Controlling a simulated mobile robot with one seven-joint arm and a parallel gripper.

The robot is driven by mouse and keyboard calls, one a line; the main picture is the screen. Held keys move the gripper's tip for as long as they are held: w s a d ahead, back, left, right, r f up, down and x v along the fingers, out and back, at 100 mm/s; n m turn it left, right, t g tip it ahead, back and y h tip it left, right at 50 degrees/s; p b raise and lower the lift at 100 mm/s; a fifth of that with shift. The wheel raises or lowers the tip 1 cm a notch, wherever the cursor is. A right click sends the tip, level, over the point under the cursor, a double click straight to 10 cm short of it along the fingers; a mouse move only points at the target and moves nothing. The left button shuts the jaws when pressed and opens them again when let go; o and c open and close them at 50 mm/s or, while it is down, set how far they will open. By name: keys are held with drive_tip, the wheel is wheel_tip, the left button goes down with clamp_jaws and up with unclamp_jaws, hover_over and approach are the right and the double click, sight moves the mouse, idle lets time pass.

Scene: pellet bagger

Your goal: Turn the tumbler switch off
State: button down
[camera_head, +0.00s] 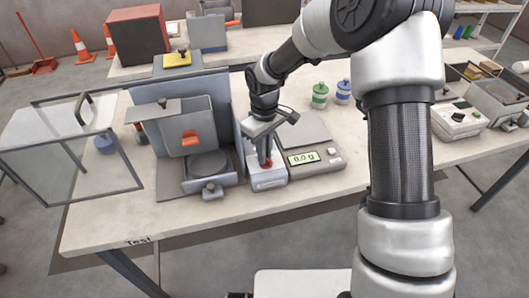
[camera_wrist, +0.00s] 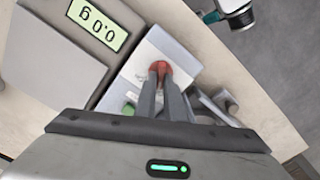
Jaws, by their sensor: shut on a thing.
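The tumbler switch shows as a red lever (camera_wrist: 160,67) on a light grey switch box (camera_head: 268,184). The red part also shows in the head view (camera_head: 267,163). My gripper (camera_wrist: 162,78) points down over the box, its two dark fingers close together and shut on the red lever. In the head view my gripper (camera_head: 265,156) stands over the box and hides part of its top. A green spot (camera_wrist: 129,108) shows on the box beside the fingers. The lever's exact tilt is hard to tell.
A scale (camera_head: 318,165) reading 0.0 g stands right of the box. The grey bagging machine (camera_head: 191,135) with an orange part stands close on the left, with a clear guard (camera_head: 70,150) further left. The table's front strip is clear.

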drive_tip(key=c, duration=1.8)
unclamp_jaws()
drive_tip(key=shift+c, duration=0.2)
wheel_tip(320, 180, up, 18)
drive_tip(key=shift+f+p, duration=0.25)
drive_tip(key=shift+p, duration=0.1)
drive_tip(key=s+d+r+m+t+p, duration=0.25)
drive_tip(key=s+d+r+m, duration=0.25)
drive_tip(key=s+d+r, duration=0.65)
drive_tip(key=s+d+r+m+t+p, duration=0.1)
drive_tip(key=s+d+m+t, duration=0.2)
drive_tip(key=s, duration=0.9)
drive_tip(key=shift+s+d+m, duration=0.25)
drive_tip(key=shift+m, duration=0.45)
